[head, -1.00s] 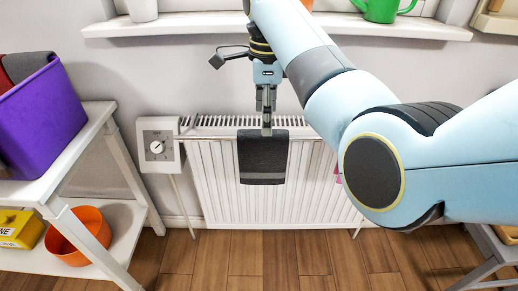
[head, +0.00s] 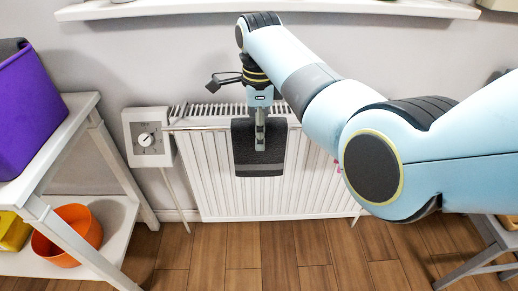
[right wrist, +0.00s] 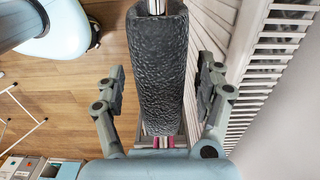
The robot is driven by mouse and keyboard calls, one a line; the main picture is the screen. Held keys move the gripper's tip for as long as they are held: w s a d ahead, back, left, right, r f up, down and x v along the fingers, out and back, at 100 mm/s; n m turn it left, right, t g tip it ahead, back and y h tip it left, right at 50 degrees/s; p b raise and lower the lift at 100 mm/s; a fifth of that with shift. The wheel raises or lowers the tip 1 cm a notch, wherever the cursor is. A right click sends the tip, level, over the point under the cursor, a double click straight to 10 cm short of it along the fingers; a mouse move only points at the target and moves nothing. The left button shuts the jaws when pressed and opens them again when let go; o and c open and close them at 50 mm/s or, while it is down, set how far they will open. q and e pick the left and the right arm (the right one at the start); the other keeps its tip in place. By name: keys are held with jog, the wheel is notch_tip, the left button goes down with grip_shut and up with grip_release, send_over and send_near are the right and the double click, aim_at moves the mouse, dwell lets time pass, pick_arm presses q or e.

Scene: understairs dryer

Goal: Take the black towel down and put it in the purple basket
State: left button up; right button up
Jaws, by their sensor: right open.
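The black towel (head: 245,160) hangs folded over a rail (head: 195,129) at the front of the white radiator, with a grey stripe near its lower edge. My right gripper (head: 260,148) points down at the towel, its fingers overlapping the towel's upper half in the head view. In the right wrist view the gripper (right wrist: 160,88) is open, one finger on each side of the towel (right wrist: 158,60), with gaps between. The purple basket (head: 28,105) stands on the white shelf unit at the left, with dark cloth showing at its top. My left gripper is not in view.
The radiator (head: 215,180) is close behind the towel, with a control box (head: 148,137) at its left. An orange bowl (head: 75,232) and a yellow box (head: 12,232) sit on the lower shelf. A windowsill (head: 180,9) runs above. Wooden floor is clear in front.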

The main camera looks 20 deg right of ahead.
jog(key=shift+f, duration=0.4)
jog(key=shift+c, duration=0.4)
jog(key=c, duration=0.5)
grip_shut()
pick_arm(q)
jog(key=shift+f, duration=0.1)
pick_arm(e)
jog(key=shift+r, duration=0.15)
jog(key=shift+r, duration=0.3)
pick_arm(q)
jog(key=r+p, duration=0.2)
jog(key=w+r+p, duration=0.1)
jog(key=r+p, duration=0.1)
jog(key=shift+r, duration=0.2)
pick_arm(e)
notch_tip(320, 180, up, 17)
jog(key=shift+r, duration=0.15)
